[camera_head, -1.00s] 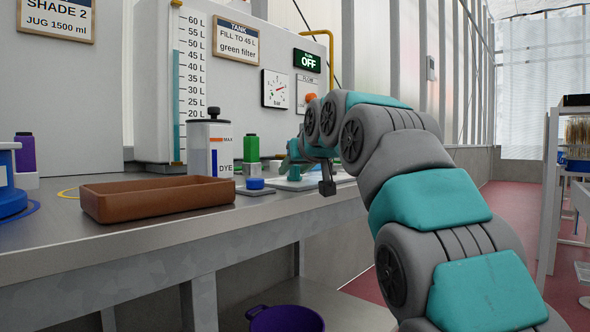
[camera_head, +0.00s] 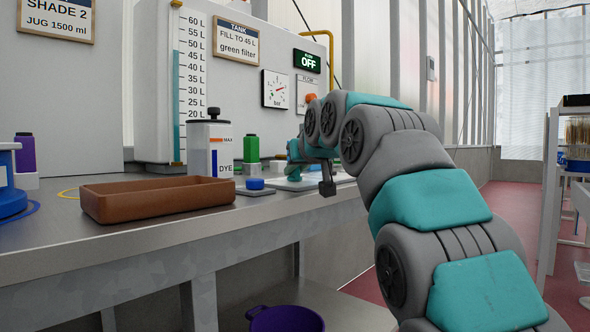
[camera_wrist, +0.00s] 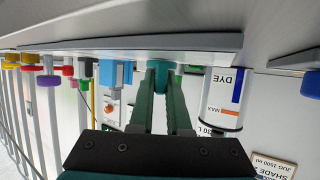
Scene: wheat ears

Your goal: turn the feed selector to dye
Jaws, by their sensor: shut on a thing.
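My gripper (camera_wrist: 163,72) is shut on a small dark green piece, which I take to be the feed selector (camera_wrist: 166,68), low over the bench. Its fingers hide most of that piece, so its setting cannot be read. In the head view my gripper (camera_head: 288,168) is small and partly hidden by my arm, above a pale plate (camera_head: 300,184) on the bench. The white jug marked DYE (camera_head: 210,150) stands left of it, upright; it also shows, upside down, in the wrist view (camera_wrist: 222,100).
A green bottle (camera_head: 251,148) and a blue knob on a grey slab (camera_head: 255,184) stand close left of my gripper. A brown tray (camera_head: 155,202) lies at the front. The tank (camera_head: 225,85) stands behind; a display (camera_head: 307,61) reads OFF. Coloured knobs (camera_wrist: 48,80) line the wrist view's left.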

